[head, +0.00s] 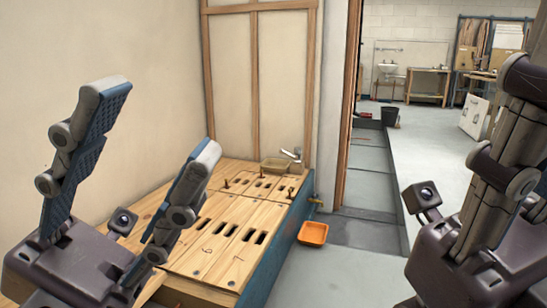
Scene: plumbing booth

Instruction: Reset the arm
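My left gripper (157,118) is in the left foreground, pointing up. Its two grey fingers with blue ribbed pads stand wide apart, with nothing between them. It shows in front of the left part of the wooden bench (215,268). My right gripper (525,85) is at the right edge, also pointing up. It is seen from the side and partly cut off by the frame, so the gap between its fingers does not show. I see nothing held in its visible part.
The slotted bench holds several small brass-coloured fittings, a shallow basin (277,165) and a tap (291,154). An orange tray (313,233) lies on the floor beside it. A dark bucket (391,117) stands farther back.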

